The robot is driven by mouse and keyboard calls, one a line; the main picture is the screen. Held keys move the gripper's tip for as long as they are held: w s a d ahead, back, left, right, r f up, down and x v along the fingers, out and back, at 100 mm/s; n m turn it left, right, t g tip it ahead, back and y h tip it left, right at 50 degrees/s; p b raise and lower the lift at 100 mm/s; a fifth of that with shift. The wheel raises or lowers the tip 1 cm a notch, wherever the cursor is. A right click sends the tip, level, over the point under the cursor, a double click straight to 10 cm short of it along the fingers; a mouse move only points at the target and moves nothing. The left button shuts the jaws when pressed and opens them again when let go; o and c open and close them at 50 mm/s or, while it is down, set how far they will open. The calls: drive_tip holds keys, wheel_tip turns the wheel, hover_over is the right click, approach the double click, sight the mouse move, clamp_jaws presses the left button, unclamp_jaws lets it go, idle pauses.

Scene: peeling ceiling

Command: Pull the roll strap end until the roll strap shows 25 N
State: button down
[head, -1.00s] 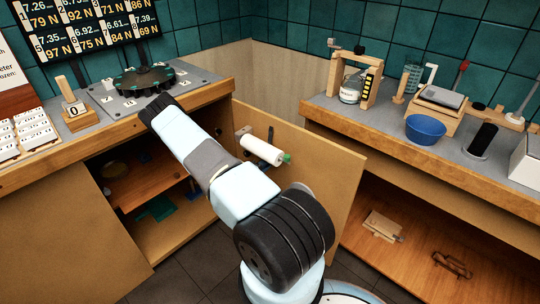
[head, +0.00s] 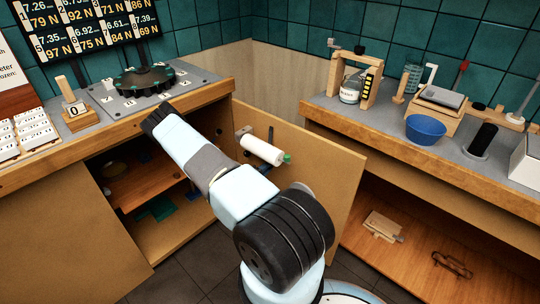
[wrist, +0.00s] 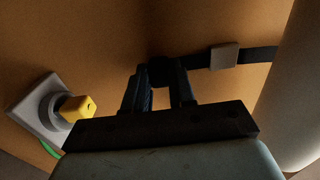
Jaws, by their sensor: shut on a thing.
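The white roll (head: 262,151) is mounted on the open cabinet door, with a green end at its right. In the wrist view part of a pale roll (wrist: 298,95) shows at the right edge. A black roll strap (wrist: 262,54) runs left from it across the brown panel, through a grey slider (wrist: 224,56). Its dark strap end (wrist: 160,70) is between the fingertips of my gripper (wrist: 159,80), which is shut on it. In the head view my gripper is not clearly visible. No force reading for the strap is legible.
A yellow block (wrist: 75,108) on a grey plate is left of my gripper. The open door (head: 330,200) stands between the left cabinet and the right counter (head: 340,122). A blue bowl (head: 425,129) and other items stand on that counter. A small 0 sign (head: 73,108) is on the left counter.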

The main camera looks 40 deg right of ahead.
drive_tip(key=shift+f, duration=1.55)
drive_tip(key=shift+c, duration=0.2)
unclamp_jaws()
idle(0.5)
drive_tip(key=a, duration=0.7)
drive_tip(key=shift+s, duration=0.4)
idle(0.3)
